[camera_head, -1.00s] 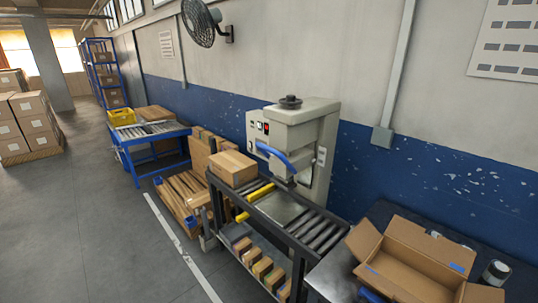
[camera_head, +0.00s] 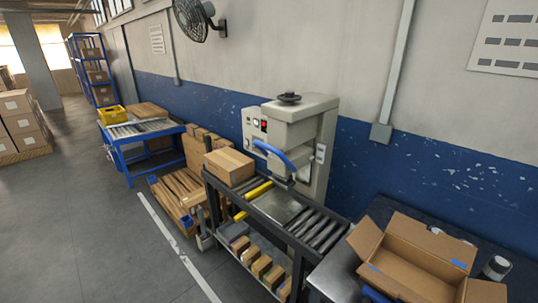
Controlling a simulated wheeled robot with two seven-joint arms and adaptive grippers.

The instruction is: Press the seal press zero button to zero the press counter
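The seal press (camera_head: 302,140) is a beige machine standing against the wall, with a blue curved handle (camera_head: 273,153) and a dark round knob (camera_head: 289,97) on top. A small control panel (camera_head: 256,128) on its left side carries a pale round dial or counter (camera_head: 256,122) and a red spot (camera_head: 264,125) that looks like a button or light. Which part is the zero button is too small to tell. Neither of my grippers shows in this view.
A roller conveyor (camera_head: 315,229) with a closed carton (camera_head: 229,166) runs before the press; boxes (camera_head: 261,266) fill its lower shelf. An open carton (camera_head: 415,262) sits on a table at the lower right. Floor (camera_head: 110,235) to the left is clear beyond a white line.

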